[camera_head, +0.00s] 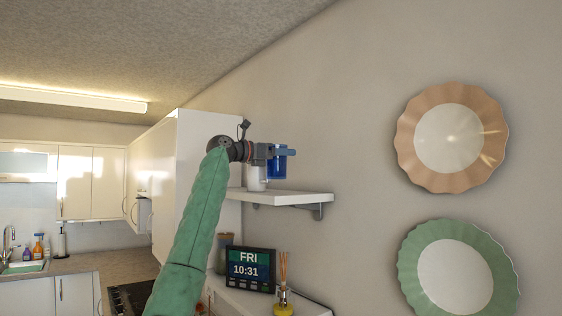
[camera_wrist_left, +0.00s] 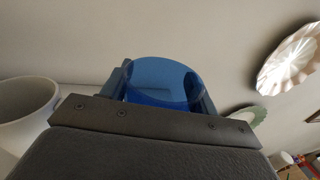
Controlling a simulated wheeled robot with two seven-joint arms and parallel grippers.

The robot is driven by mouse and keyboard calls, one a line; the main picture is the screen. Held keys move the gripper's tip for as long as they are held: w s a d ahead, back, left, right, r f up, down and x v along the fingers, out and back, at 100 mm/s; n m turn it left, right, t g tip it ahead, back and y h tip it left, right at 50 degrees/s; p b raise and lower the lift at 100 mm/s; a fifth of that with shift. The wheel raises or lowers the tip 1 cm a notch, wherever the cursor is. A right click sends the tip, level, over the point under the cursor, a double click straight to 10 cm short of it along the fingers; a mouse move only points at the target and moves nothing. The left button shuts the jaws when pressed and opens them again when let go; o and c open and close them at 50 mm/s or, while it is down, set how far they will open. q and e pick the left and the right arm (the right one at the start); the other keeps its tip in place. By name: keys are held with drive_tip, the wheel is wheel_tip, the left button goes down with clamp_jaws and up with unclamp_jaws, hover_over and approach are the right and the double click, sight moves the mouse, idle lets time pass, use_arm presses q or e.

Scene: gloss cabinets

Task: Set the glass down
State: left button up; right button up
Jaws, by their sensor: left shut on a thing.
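The blue glass (camera_head: 277,164) is between the fingers of my left gripper (camera_head: 280,151), at the wall shelf in the head view. In the left wrist view the blue glass (camera_wrist_left: 160,80) shows its round rim between the two dark fingers, which are shut on it. The white shelf (camera_head: 285,197) lies just below the glass. I cannot tell whether the glass's base touches the shelf. My right gripper is not in view.
A white cup (camera_head: 256,178) stands on the shelf beside the glass; it also shows in the left wrist view (camera_wrist_left: 24,108). Wall plates (camera_head: 452,137) hang to the right. A clock display (camera_head: 250,270) and a reed diffuser (camera_head: 283,300) stand below the shelf. The shelf's right part looks clear.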

sight(283, 167)
use_arm(q)
drive_tip(key=shift+w+d+f+p, duration=0.25)
drive_tip(key=shift+f+p, duration=0.15)
drive_tip(key=shift+f, duration=0.1)
drive_tip(key=shift+f+p, duration=0.4)
drive_tip(key=shift+s+a+f+p, duration=0.1)
drive_tip(key=shift+f+p, duration=0.4)
drive_tip(key=shift+f, duration=0.2)
drive_tip(key=shift+a+f, duration=0.1)
drive_tip(key=shift+f, duration=0.45)
drive_tip(key=shift+d, duration=0.2)
drive_tip(key=o, duration=0.8)
drive_tip(key=shift+a+f, duration=0.1)
